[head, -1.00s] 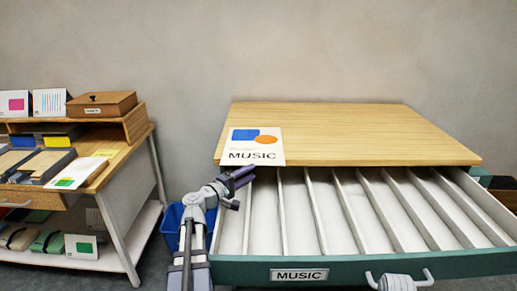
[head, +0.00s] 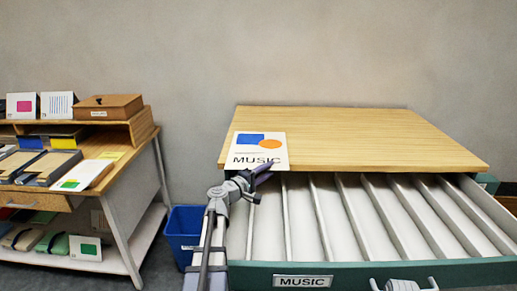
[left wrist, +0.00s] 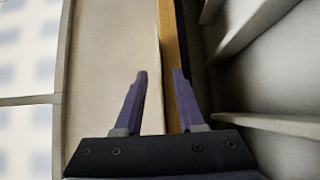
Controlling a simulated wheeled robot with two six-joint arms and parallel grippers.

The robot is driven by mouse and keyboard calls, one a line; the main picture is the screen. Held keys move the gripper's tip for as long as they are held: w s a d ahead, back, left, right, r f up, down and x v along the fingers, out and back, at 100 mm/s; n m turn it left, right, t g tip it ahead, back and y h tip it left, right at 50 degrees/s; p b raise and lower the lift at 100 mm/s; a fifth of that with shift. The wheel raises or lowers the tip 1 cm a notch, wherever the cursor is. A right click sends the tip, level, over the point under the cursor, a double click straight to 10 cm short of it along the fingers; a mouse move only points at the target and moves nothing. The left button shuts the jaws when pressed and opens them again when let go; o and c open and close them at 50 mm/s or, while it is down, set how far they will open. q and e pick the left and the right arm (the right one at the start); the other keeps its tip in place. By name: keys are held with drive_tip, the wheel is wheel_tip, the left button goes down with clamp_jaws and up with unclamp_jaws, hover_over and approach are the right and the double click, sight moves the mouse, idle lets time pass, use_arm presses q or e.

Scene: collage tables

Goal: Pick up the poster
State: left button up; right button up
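The poster (head: 257,151) is a white sheet with a blue shape, an orange shape and the word MUSIC. It lies flat at the front left of the wooden cabinet top (head: 350,135), near its front edge. My left gripper (head: 264,172) is just in front of the poster's lower edge, over the open drawer. In the left wrist view, my left gripper (left wrist: 160,78) has its two purple fingers apart. A pale surface (left wrist: 115,60), seemingly the poster, and a strip of wood edge show between and beyond them. I cannot tell whether they touch the poster.
A green drawer (head: 360,276) labelled MUSIC stands open below the top, with several slanted white dividers and no sheets visible. A blue bin (head: 183,232) stands to its left. A side table (head: 118,178) with boxes and cards is farther left. The rest of the cabinet top is clear.

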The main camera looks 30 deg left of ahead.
use_arm(q)
drive_tip(key=shift+w, duration=0.7)
clamp_jaws()
idle(0.9)
